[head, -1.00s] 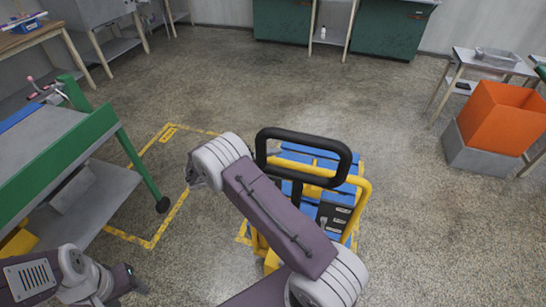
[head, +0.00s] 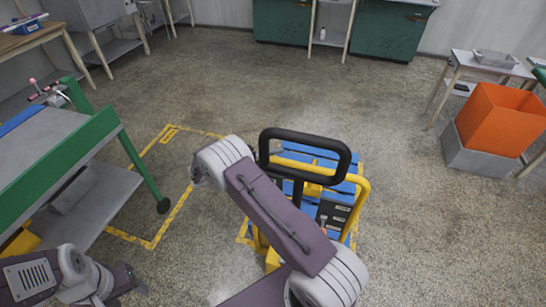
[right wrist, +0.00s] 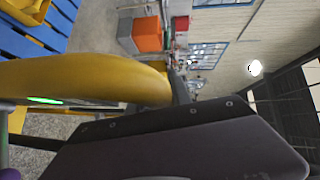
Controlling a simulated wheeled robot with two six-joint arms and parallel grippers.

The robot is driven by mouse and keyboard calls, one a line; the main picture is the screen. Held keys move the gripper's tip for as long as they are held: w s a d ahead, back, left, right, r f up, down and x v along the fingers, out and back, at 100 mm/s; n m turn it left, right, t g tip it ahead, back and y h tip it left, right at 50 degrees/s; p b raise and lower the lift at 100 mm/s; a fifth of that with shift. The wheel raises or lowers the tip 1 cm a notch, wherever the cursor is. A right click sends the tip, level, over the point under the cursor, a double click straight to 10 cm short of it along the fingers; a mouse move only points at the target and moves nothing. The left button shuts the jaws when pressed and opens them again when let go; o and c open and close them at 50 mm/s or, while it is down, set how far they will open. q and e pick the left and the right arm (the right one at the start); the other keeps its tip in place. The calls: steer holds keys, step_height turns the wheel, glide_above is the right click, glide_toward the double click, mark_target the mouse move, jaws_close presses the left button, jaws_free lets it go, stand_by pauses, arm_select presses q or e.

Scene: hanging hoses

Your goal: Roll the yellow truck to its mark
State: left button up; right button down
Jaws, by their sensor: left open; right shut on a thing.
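The yellow truck (head: 362,205) stands upright on the floor right of centre, with a black loop handle (head: 303,133) and a blue slatted load (head: 290,153). The yellow taped mark (head: 172,213) lies on the floor to its left, partly under the green bench. My right arm crosses in front of the truck and its gripper is hidden in the head view. In the right wrist view my right gripper (right wrist: 172,108) is shut on a yellow bar (right wrist: 85,76) of the truck. My left gripper (head: 134,281) is open and empty at the bottom left, apart from the truck.
A green-framed bench (head: 98,150) stands at the left, its wheeled leg beside the taped outline. An orange bin (head: 500,120) in a grey box stands at the right. The floor beyond the truck is clear.

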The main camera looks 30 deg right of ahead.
steer(key=shift+w+d, duration=0.15)
steer(key=shift+w, duration=0.05)
steer(key=c, duration=1.5)
jaws_free()
steer(key=shift+d, duration=0.1)
steer(key=o, duration=0.3)
steer(key=shift+o, duration=0.2)
steer(key=a+r, duration=0.1)
steer(key=a, duration=0.8)
steer(key=shift+w+a+r+b, duration=0.15)
steer(key=shift+w+a+b, duration=0.05)
steer(key=shift+w+b, duration=0.1)
